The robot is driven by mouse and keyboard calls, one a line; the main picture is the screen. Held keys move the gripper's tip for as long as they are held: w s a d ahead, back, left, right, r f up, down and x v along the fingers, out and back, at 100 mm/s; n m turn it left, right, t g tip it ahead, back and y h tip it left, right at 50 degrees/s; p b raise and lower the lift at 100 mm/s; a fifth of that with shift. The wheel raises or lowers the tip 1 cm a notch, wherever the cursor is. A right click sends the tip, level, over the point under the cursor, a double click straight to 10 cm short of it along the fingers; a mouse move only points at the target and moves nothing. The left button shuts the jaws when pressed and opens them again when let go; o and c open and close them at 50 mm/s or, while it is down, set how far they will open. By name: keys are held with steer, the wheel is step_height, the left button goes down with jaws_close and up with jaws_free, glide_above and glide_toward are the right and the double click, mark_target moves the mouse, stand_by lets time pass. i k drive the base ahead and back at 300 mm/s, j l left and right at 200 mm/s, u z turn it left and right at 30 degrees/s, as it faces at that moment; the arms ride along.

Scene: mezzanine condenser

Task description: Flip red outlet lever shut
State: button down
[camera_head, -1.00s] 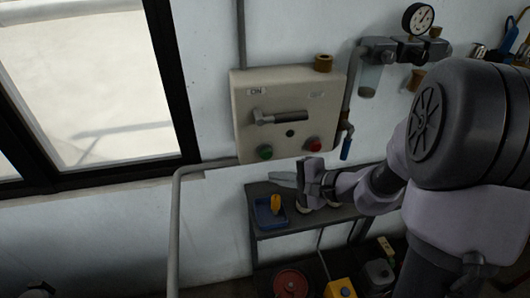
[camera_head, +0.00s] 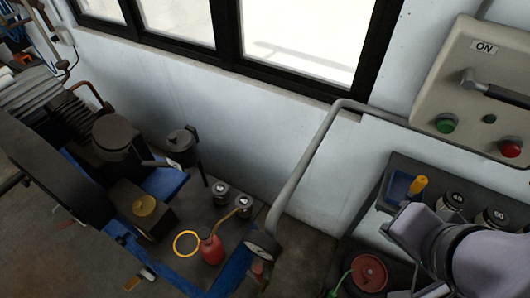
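No red lever that I can tell for sure is in view. A small reddish part (camera_head: 262,270) sits below a round gauge (camera_head: 262,244) at the end of the blue compressor frame (camera_head: 232,270); it is too small and blurred to tell whether it is a lever or how it stands. The grey-handled lever (camera_head: 494,90) on the beige ON panel (camera_head: 452,84) lies nearly level, tilting down to the right. My pale arm link (camera_head: 412,226) shows at the lower right, in front of the shelf. My gripper does not show.
A compressor (camera_head: 112,138) stands at left. A red oil can (camera_head: 211,249) and jars marked 40 (camera_head: 452,206) and 60 (camera_head: 490,220) are in view. A grey pipe (camera_head: 305,160) runs down the wall. A blue tray (camera_head: 396,188) sits on the dark shelf. Some floor (camera_head: 325,238) is clear.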

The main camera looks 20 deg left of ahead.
mark_target(260, 273)
steer(key=u, duration=1.75)
steer(key=k+j+z, duration=0.2)
steer(key=k+j, duration=0.1)
steer(key=k, duration=0.05)
